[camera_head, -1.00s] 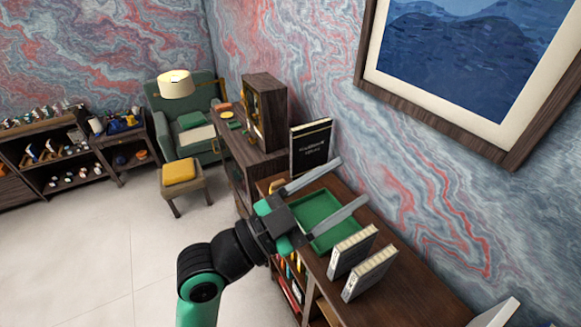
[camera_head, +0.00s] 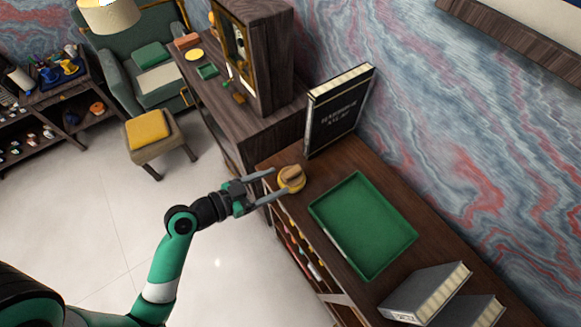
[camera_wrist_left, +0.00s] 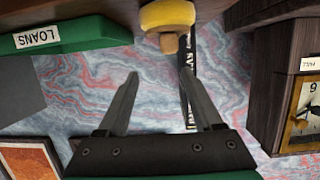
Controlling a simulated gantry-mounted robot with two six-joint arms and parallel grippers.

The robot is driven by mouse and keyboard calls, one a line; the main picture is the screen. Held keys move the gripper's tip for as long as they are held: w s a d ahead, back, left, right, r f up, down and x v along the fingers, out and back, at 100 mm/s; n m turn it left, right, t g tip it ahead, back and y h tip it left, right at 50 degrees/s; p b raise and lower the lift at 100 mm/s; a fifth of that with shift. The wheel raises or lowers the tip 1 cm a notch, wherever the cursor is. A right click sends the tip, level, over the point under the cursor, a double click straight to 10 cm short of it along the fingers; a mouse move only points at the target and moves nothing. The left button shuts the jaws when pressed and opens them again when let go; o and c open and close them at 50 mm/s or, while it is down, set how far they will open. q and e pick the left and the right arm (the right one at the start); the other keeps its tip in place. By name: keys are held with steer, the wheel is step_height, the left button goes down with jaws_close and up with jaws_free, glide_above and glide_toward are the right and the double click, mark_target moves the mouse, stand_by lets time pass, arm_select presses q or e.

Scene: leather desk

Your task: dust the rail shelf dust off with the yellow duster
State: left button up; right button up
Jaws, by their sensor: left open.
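The yellow duster (camera_head: 291,180), a round yellow pad with a wooden knob, sits on the brown wooden shelf top (camera_head: 290,215), near its front edge. In the left wrist view the duster (camera_wrist_left: 167,15) is at the top, its knob pointing at the jaws. My left gripper (camera_head: 278,183) is open and empty; its fingers reach up to the duster's near side in the head view. In the wrist view the fingertips (camera_wrist_left: 159,74) stand apart from the duster. I cannot make out any dust. My right gripper is not in view.
A green tray (camera_head: 316,207) lies right of the duster. A tall black book (camera_head: 335,115) stands behind it. Grey books (camera_head: 425,293) stand at the shelf's near right. A dark cabinet (camera_head: 205,98) with a clock case (camera_head: 275,55) adjoins at the left.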

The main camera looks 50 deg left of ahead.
mark_target(287, 176)
arm_select(q)
steer(key=shift+s+a+f+y, duration=0.15)
steer(key=shift+s+a+f, duration=0.1)
steer(key=shift+f, duration=0.15)
steer(key=shift+s+a+f+y, duration=0.15)
steer(key=shift+s+f, duration=0.1)
steer(key=shift+f, duration=0.1)
steer(key=x, duration=0.6)
steer(key=shift+w, duration=0.3)
steer(key=shift+a+p+x, duration=0.15)
steer(key=shift+p+x, duration=0.05)
steer(key=shift+x, duration=1.1)
steer(key=shift+a+p+x, duration=0.15)
steer(key=shift+p+x, duration=0.05)
steer(key=shift+x, duration=1.1)
jaws_close()
